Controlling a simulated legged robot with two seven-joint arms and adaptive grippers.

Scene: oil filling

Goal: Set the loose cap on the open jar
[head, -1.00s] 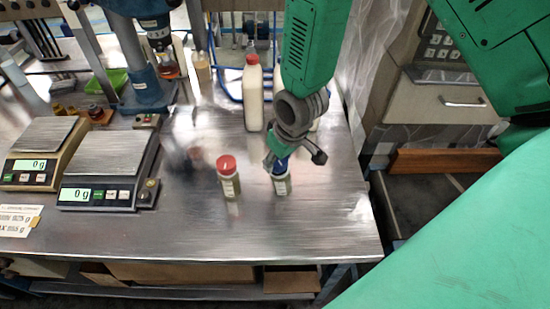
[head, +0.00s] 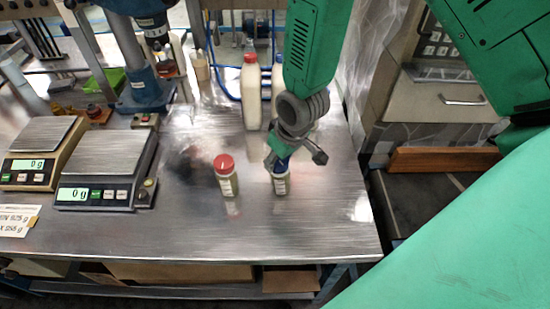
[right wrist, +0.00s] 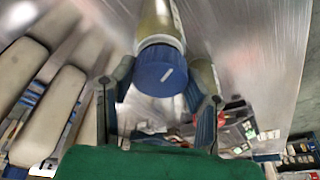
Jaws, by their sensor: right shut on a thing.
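A small jar (head: 280,185) stands upright on the steel table under my right gripper (head: 291,157). A blue cap (head: 282,166) is at its mouth, partly hidden by the fingers. In the right wrist view, the blue cap (right wrist: 160,73) sits over the end of the jar (right wrist: 157,22), between the fingers of my right gripper (right wrist: 160,88), which is shut on it. I cannot tell whether the cap is fully seated. My left gripper is not in view.
A red-capped jar (head: 226,177) stands just left. White bottles (head: 251,98) stand behind. Two scales (head: 105,170) reading 0 g are at the left, with a blue press (head: 149,92) behind them. The table front is clear.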

